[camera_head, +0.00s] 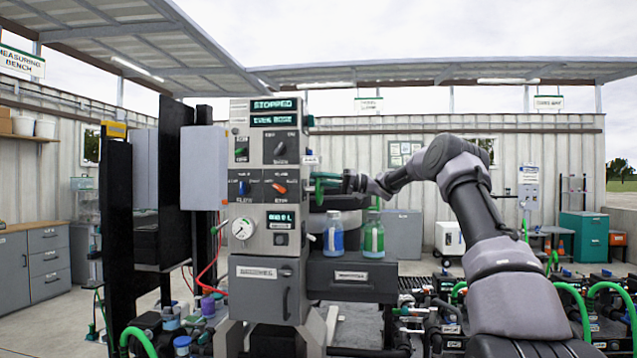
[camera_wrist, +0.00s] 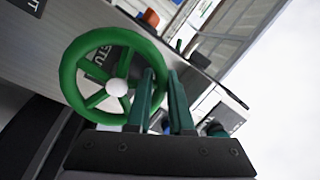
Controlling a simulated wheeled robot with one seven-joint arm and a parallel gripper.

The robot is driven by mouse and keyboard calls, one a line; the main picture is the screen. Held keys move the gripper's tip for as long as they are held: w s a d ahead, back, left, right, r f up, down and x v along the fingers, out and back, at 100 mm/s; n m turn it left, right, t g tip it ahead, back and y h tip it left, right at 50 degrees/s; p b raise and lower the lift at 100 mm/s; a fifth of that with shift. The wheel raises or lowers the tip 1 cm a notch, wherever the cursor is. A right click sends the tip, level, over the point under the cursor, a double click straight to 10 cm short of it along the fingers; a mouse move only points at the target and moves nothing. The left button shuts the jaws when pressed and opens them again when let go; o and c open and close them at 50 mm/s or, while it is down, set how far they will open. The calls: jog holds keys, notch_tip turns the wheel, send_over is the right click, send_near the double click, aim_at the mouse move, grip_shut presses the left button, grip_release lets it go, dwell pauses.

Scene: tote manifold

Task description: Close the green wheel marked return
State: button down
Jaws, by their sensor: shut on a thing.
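The green wheel (camera_wrist: 72,68) has a white hub and several spokes, and it fills the left half of the wrist view. A partly covered plate behind its spokes shows letters like "RETU". My gripper (camera_wrist: 161,76) has its two dark green fingers at the wheel's right rim and is shut on it. In the head view the green wheel (camera_head: 318,190) stands out from the right side of the grey control cabinet, seen nearly edge-on. My gripper (camera_head: 346,183) meets it from the right; the fingertips are small there.
Below the wheel, a blue bottle (camera_head: 333,236) and a green bottle (camera_head: 373,238) stand on a dark shelf box (camera_head: 352,276). Pipes and green hoses crowd the lower right.

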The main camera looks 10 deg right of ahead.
jog(key=shift+w+d+m, duration=0.15)
jog(key=shift+w+m, duration=0.15)
jog(key=shift+m, duration=0.6)
jog(key=shift+r, duration=0.1)
jog(key=c, duration=1.1)
grip_release()
